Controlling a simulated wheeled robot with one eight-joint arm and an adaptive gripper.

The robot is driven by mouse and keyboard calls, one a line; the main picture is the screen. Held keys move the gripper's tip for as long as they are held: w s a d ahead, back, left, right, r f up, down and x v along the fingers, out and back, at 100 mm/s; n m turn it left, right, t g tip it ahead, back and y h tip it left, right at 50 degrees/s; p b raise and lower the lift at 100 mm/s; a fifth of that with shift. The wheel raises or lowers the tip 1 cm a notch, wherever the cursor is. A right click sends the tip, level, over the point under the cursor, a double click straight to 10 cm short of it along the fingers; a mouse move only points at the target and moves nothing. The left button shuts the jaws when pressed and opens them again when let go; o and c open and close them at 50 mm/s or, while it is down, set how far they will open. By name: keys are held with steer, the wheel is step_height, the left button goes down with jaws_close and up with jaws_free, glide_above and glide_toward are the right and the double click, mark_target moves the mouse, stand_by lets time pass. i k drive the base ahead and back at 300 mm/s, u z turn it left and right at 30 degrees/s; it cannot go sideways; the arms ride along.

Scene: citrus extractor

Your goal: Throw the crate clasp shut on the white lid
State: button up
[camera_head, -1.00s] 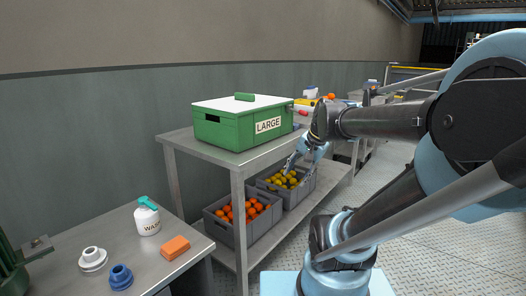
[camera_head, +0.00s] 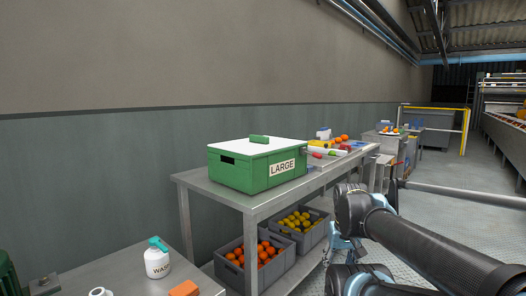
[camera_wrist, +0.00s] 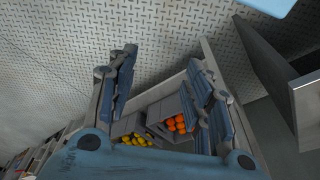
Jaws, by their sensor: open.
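A green crate (camera_head: 236,172) labelled LARGE stands on the metal table, with a white lid (camera_head: 250,146) on top and a green handle (camera_head: 259,139) on the lid. I cannot make out the clasp in either view. My gripper shows in the wrist view (camera_wrist: 160,100), its two fingers spread wide with nothing between them, facing the floor and the crates on the lower shelf. In the head view my arm is low at the right, and the gripper (camera_head: 338,246) is partly hidden beside the table. It is apart from the green crate and below the tabletop.
Grey crates of oranges (camera_head: 264,252) and yellow fruit (camera_head: 298,220) stand on the lower shelf. A white bottle (camera_head: 157,262) and an orange block (camera_head: 185,289) sit on the nearer table. Patterned floor (camera_wrist: 215,30) is open at the right.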

mark_target(315, 155)
steer(key=z, duration=0.45)
steer(key=k, duration=1.1)
steer(key=z, duration=0.5)
steer(key=i, duration=1.1)
steer(key=u, duration=0.9)
steer(key=i, duration=0.55)
steer(key=z, duration=0.65)
